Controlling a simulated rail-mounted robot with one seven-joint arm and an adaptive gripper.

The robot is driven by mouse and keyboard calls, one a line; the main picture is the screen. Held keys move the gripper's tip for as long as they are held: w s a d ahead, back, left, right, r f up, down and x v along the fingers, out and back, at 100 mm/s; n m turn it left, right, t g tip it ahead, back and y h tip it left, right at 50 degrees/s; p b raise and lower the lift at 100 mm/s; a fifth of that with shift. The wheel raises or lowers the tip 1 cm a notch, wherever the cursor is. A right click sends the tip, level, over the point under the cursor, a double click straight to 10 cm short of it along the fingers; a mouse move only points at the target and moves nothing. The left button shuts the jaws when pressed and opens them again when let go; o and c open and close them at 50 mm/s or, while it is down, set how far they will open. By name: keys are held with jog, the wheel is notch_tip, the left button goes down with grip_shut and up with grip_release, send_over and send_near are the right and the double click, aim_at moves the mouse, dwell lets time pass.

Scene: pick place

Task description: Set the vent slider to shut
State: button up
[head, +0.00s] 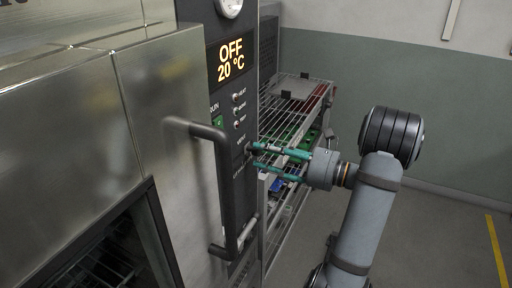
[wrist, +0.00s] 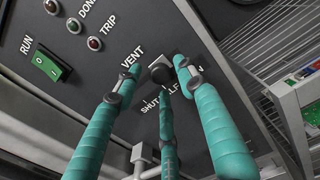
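I cannot tell whether any tip touches the knob. In the head view my gripper (head: 256,156) reaches the panel's right part from the right.
A wire rack (head: 290,115) with boards is behind the fingers. A green RUN switch (wrist: 47,66) and several indicator lamps are on the panel. The floor at right is clear.

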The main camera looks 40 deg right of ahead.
aim_at(259, 151)
jog(key=shift+x, duration=1.15)
jog(key=shift+w+a, duration=0.1)
jog(key=shift+w, duration=0.25)
jog(key=shift+c, duration=0.7)
jog(key=c, duration=0.8)
grip_shut()
